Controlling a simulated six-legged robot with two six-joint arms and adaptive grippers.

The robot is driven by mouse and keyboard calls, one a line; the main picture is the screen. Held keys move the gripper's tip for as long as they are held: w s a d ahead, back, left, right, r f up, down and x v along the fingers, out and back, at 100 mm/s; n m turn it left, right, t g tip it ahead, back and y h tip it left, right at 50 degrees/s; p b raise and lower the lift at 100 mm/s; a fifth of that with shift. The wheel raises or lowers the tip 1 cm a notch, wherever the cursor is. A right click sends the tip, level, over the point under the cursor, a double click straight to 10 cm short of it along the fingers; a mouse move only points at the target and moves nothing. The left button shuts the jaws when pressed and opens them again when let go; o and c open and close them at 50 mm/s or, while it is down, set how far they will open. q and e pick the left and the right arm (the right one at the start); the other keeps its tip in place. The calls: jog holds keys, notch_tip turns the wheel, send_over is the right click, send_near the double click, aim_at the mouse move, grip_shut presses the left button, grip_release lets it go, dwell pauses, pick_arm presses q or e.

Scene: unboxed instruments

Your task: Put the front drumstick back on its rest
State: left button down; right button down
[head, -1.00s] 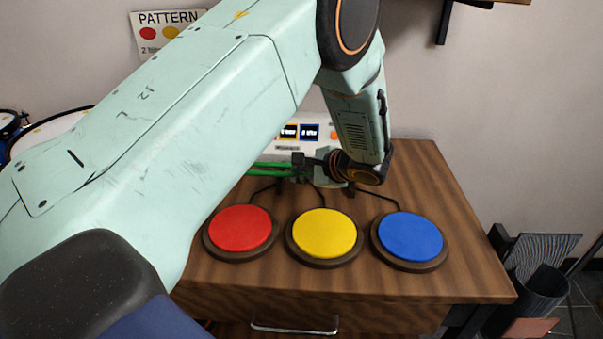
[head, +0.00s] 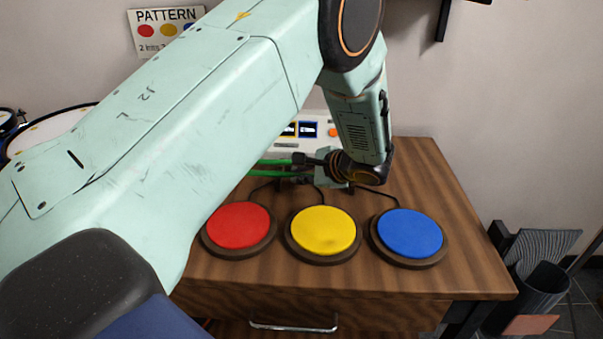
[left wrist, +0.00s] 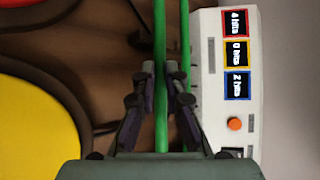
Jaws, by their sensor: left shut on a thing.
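Two green drumsticks lie side by side. In the left wrist view the front drumstick (left wrist: 161,40) runs between the fingers of my left gripper (left wrist: 161,70), which is shut on it. The other drumstick (left wrist: 185,45) passes just outside the right-hand finger, on the side of the white box. In the head view my left gripper (head: 302,163) is low over the back of the table, with green stick lengths (head: 270,162) showing to its left. My arm hides their left ends. Small dark pieces show under the gripper; I cannot tell whether they are the rest. My right gripper is not in view.
A red pad (head: 239,226), a yellow pad (head: 323,230) and a blue pad (head: 410,233) stand in front on the wooden table (head: 455,255), with cables behind them. A white box with small screens (head: 320,118) stands at the back. The table's right side is clear.

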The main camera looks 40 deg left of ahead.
pick_arm(q)
jog(key=shift+f, duration=0.3)
jog(key=c, duration=1.3)
grip_release()
jog(key=v, duration=0.7)
jog(key=shift+s+d+r, duration=0.1)
jog(key=shift+d+r, duration=0.05)
jog(key=shift+d, duration=0.1)
jog(key=shift+r, duration=0.1)
